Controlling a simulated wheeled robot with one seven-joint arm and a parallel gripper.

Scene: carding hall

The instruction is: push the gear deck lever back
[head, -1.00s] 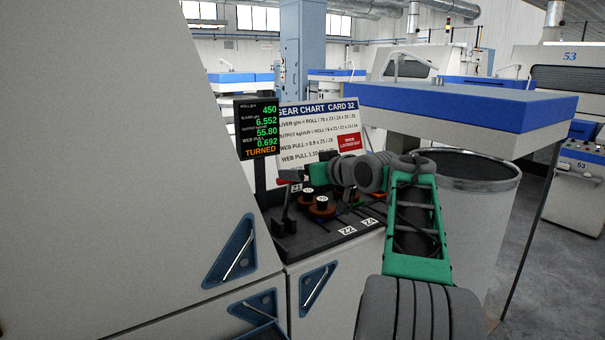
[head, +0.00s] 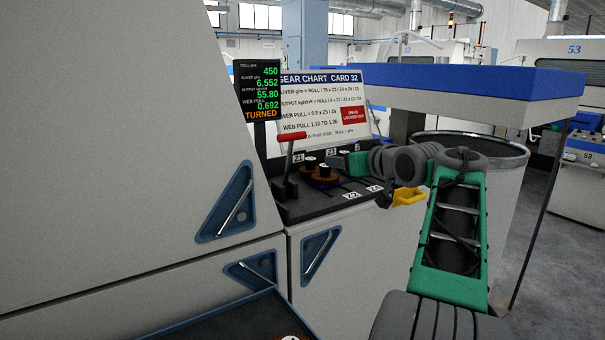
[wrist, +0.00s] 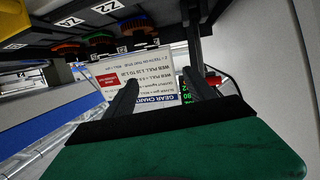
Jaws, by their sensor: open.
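The gear deck lever (head: 290,137) stands at the left end of the black gear deck (head: 310,208). It has a dark upright shaft and a red crossbar grip. In the head view my gripper (head: 334,160) is to the right of the lever, over the deck, and apart from it. Its fingers are partly lost against the dark deck. In the wrist view, which is upside down, two black fingers (wrist: 160,95) are spread with nothing between them. The lever's dark shaft (wrist: 190,30) runs behind the right finger, with red showing beside it.
Brown and dark gears (head: 322,176) sit on the deck among Z labels. Behind stand the gear chart (head: 322,90) and a display (head: 257,90) reading TURNED. A grey can (head: 490,180) and a yellow part (head: 408,197) are at right. A blue-edged tray (head: 220,322) lies below.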

